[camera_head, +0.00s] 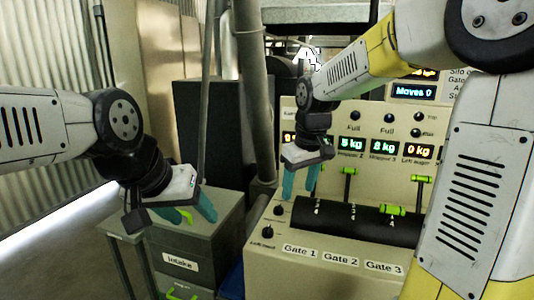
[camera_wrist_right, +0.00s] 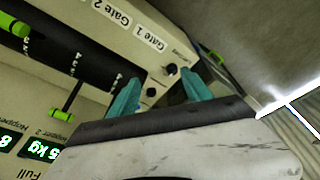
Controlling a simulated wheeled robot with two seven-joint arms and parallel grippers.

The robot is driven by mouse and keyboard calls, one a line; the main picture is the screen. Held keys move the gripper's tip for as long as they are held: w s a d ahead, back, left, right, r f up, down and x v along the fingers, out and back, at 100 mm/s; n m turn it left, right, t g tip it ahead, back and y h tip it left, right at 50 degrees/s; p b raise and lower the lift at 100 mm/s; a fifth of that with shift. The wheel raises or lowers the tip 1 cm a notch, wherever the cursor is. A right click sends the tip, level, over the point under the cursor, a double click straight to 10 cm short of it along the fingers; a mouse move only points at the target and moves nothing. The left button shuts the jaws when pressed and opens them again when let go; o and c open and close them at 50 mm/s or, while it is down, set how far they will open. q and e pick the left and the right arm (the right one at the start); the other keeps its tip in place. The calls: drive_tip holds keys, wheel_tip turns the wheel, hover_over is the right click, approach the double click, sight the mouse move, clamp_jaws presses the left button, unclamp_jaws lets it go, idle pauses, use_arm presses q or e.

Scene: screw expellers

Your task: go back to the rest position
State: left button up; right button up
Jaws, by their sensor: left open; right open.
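My left gripper (camera_head: 188,212), with teal fingers, is open and empty above the grey box labelled Intake (camera_head: 190,245). My right gripper (camera_head: 301,181) is open and points down in front of the left part of the control panel (camera_head: 292,262). In the right wrist view, the teal fingers of my right gripper (camera_wrist_right: 160,92) stand apart with nothing between them. Two dark knobs of the panel show behind them. Whether the right fingers touch the panel I cannot tell.
The panel has labels Gate 1 to Gate 3, a black slotted cover (camera_head: 340,222) and levers with green handles (camera_head: 348,170). Displays (camera_head: 384,147) read 5 kg, 8 kg and 0 kg. A grey pipe (camera_head: 255,90) stands between my arms. Open floor lies at left.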

drive_tip(key=s+d+r+m+t, duration=0.1)
drive_tip(key=s+d+m+t, duration=0.1)
drive_tip(key=s, duration=0.6)
drive_tip(key=s+d+r+m+t+y, duration=0.1)
drive_tip(key=s+d+r+m, duration=0.1)
drive_tip(key=s, duration=0.7)
drive_tip(key=shift+d+r+m+t, duration=0.25)
drive_tip(key=shift+d+m+t, duration=0.15)
drive_tip(key=shift+d+m, duration=0.5)
drive_tip(key=shift+s+d, duration=0.1)
